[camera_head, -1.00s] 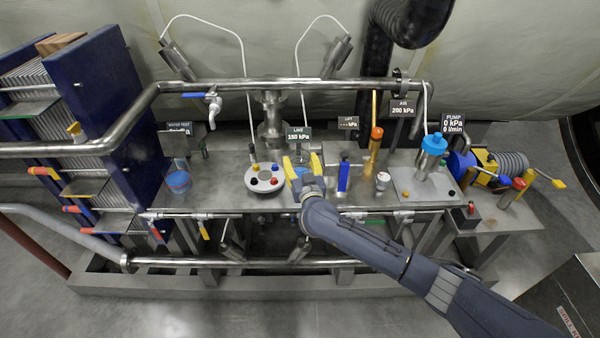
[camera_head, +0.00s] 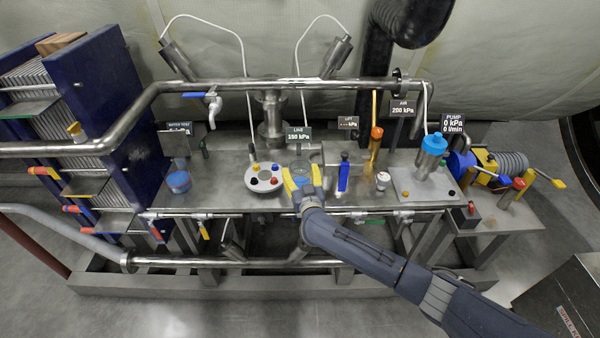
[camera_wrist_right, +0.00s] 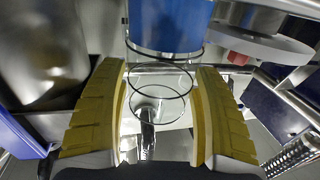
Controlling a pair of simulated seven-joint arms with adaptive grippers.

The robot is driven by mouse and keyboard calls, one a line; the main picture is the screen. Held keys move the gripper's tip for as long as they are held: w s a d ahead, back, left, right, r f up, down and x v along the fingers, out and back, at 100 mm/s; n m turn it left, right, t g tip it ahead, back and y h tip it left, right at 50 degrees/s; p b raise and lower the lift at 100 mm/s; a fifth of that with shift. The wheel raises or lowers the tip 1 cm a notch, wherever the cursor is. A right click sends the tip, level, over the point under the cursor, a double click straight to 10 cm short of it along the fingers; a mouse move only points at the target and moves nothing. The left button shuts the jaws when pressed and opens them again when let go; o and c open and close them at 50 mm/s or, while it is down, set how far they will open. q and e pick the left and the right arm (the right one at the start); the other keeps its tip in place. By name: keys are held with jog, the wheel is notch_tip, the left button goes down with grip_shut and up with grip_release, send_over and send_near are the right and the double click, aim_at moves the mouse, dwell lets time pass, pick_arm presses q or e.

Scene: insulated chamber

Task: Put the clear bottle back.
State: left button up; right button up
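My right gripper (camera_head: 301,178) is at the front middle of the steel bench, between the round plate with knobs and the small blue upright part. Its yellow fingers are apart, with a clear bottle (camera_head: 301,168) between them. In the right wrist view the bottle (camera_wrist_right: 160,81) shows as a see-through outline with dark rings, and both finger pads (camera_wrist_right: 162,110) appear to touch its sides. A blue cylindrical part lies at the top of that outline; I cannot tell if it is the bottle's contents. The bottle's base is hidden. My left gripper is not in view.
The round plate (camera_head: 264,179) with knobs is close on the left. A clear vessel with blue contents (camera_head: 178,181) stands farther left. A blue upright part (camera_head: 344,176) and a small white-topped item (camera_head: 383,180) are on the right. A pipe (camera_head: 285,84) runs behind.

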jog(key=shift+o, duration=1.1)
